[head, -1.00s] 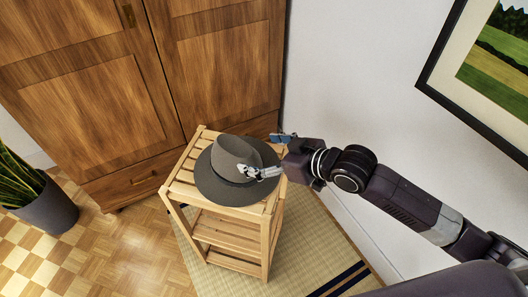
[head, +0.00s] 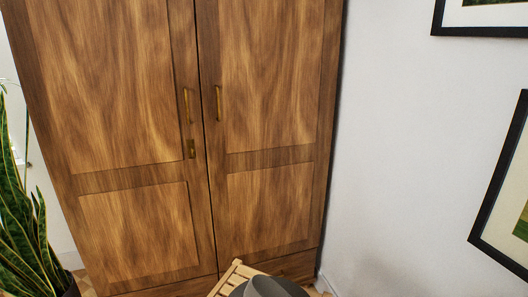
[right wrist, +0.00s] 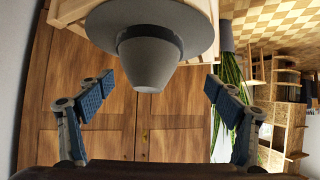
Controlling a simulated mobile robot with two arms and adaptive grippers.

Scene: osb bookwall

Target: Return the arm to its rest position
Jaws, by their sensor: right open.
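My right gripper (right wrist: 158,84) shows in the right wrist view, its two blue-padded fingers spread wide with nothing between them. The grey hat (right wrist: 148,52) is beyond the fingertips, apart from them, and that picture looks upside down. The hat rests on the light wooden stand (right wrist: 205,8). In the head view only the top of the hat (head: 270,287) and a corner of the stand (head: 238,272) show at the bottom edge. Neither arm is in the head view. My left gripper is not seen.
A tall wooden wardrobe (head: 130,90) with closed doors fills the head view behind the stand. A potted plant (head: 25,220) stands at the left. A white wall (head: 410,150) with framed pictures (head: 505,200) is at the right. Shelves (right wrist: 285,110) show in the right wrist view.

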